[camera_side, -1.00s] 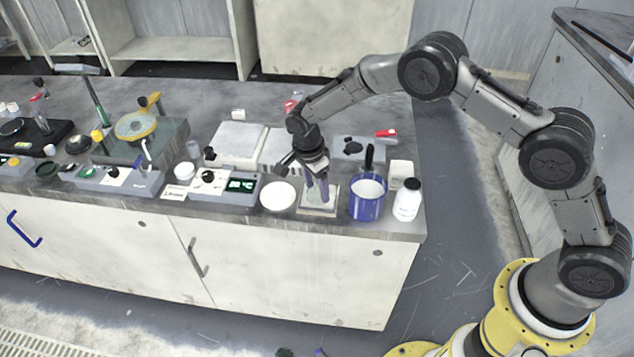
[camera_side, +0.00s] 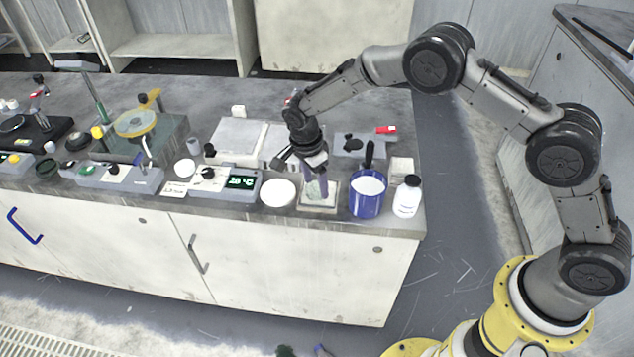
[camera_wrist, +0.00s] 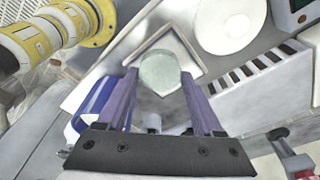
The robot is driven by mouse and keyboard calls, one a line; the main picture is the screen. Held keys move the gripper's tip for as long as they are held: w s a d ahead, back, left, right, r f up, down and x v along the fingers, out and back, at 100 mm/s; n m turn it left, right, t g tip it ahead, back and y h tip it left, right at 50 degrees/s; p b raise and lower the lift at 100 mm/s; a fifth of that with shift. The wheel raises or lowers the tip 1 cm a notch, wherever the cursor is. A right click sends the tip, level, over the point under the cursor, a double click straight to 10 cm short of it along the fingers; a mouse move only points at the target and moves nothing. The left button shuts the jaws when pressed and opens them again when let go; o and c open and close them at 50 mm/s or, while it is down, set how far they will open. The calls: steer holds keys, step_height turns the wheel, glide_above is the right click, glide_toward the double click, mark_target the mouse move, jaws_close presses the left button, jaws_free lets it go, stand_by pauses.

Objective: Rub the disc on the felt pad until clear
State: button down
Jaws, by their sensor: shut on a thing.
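My gripper (camera_side: 318,192) points down over the pale square felt pad (camera_side: 332,208) near the bench's front edge. In the wrist view, its purple fingers (camera_wrist: 159,77) are shut on a pale grey-green disc (camera_wrist: 160,70). The disc also shows between the fingertips in the side view (camera_side: 314,190). It lies over the light-rimmed square pad (camera_wrist: 196,58), and most of the pad's middle is hidden behind it. The disc's face looks cloudy. I cannot tell whether the disc touches the pad.
A white round dish (camera_side: 278,193) stands close left of the pad. A blue mug (camera_side: 366,206) with white contents and a white bottle (camera_side: 407,198) stand close right. A box with a green display (camera_side: 241,185) is further left. The bench edge is just in front.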

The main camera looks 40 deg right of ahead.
mark_target(315, 187)
steer(key=shift+w+r, duration=0.1)
steer(key=shift+r, duration=3.15)
